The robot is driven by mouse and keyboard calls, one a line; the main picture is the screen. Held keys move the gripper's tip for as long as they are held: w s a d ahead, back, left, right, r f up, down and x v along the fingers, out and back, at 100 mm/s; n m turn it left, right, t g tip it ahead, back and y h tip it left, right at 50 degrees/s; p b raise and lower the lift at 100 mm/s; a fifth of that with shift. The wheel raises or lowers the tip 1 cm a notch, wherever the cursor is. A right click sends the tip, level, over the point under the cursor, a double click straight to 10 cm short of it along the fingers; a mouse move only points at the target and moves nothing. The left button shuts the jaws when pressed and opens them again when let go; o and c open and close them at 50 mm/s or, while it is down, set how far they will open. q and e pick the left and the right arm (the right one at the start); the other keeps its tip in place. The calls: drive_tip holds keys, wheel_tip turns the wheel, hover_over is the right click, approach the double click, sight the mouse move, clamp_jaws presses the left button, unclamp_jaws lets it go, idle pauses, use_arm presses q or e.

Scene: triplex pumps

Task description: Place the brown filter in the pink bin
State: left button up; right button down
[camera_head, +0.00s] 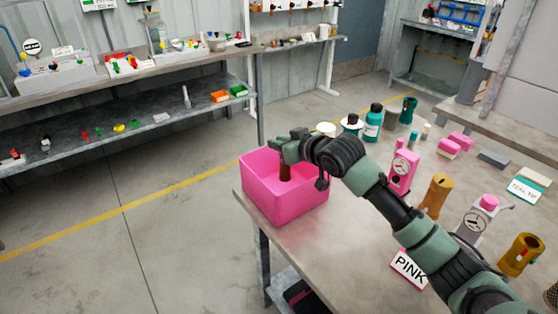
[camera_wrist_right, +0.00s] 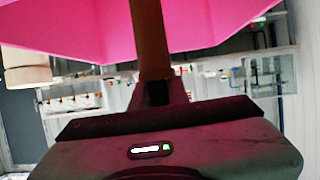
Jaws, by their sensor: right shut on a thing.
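The pink bin (camera_head: 288,203) stands at the near left corner of the workbench. My right gripper (camera_head: 284,160) is over the bin's opening, pointing down. It is shut on the brown filter (camera_head: 285,173), a dark brown upright cylinder that hangs inside the bin's opening. I cannot tell whether its lower end touches the bin floor. In the right wrist view the brown filter (camera_wrist_right: 150,40) runs up from the gripper, with the pink bin (camera_wrist_right: 215,22) behind it. My left gripper is not in view.
A sign reading PINK (camera_head: 409,266) lies on the bench (camera_head: 335,240). Teal bottles (camera_head: 373,122), a pink gauge part (camera_head: 402,172), a tan cylinder (camera_head: 436,195) and several other parts stand right of my arm. A shelf bench (camera_head: 120,100) is at the back left, with open floor between.

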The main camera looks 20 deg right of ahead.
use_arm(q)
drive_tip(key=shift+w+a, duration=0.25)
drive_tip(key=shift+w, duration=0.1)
use_arm(e)
wheel_tip(320, 180, down, 5)
drive_tip(key=shift+f, duration=0.2)
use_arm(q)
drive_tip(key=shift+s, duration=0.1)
use_arm(e)
drive_tip(key=shift+f, duration=0.15)
drive_tip(key=c, duration=1.4)
unclamp_jaws()
drive_tip(key=shift+o, duration=0.2)
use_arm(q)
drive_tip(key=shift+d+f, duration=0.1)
use_arm(e)
drive_tip(key=v, duration=1.2)
drive_tip(key=shift+r, duration=0.2)
